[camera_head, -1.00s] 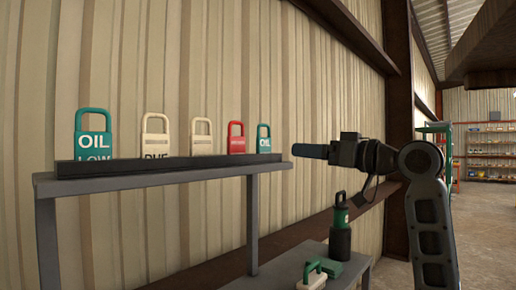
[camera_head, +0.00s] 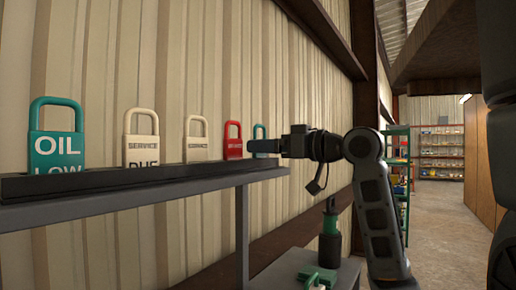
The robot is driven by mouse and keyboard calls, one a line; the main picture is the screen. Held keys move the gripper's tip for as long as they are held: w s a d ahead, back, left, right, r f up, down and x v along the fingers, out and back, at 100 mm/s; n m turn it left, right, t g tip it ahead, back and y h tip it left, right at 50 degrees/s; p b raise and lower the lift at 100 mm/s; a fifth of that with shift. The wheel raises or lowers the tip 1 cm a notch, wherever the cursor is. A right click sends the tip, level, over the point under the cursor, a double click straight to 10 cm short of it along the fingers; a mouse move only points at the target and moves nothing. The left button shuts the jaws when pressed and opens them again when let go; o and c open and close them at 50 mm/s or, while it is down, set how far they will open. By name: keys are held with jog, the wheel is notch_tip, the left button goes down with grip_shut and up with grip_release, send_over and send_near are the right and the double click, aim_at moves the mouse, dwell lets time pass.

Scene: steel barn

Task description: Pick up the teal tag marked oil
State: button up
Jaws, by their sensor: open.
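A large teal tag (camera_head: 57,143) marked "OIL LOW" stands upright in the dark rack (camera_head: 120,180) at the left, its lower edge hidden by the rack lip. A second, smaller-looking teal tag (camera_head: 259,130) stands at the rack's far right end; its face is mostly hidden behind my gripper, so its lettering cannot be read now.
Two cream tags, one marked "SERVICE DUE" (camera_head: 141,139) and one "SERVICE" (camera_head: 196,140), and a red tag (camera_head: 232,141) stand between the teal ones. A corrugated wall (camera_head: 100,60) is close behind. A dark green bottle (camera_head: 330,240) stands on a lower shelf.

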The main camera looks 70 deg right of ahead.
jog(key=p+x, duration=0.1)
jog(key=x, duration=0.3)
jog(key=shift+w+a+f, duration=0.1)
jog(key=shift+w+a, duration=0.05)
jog(key=shift+w, duration=0.05)
jog(key=c, duration=1)
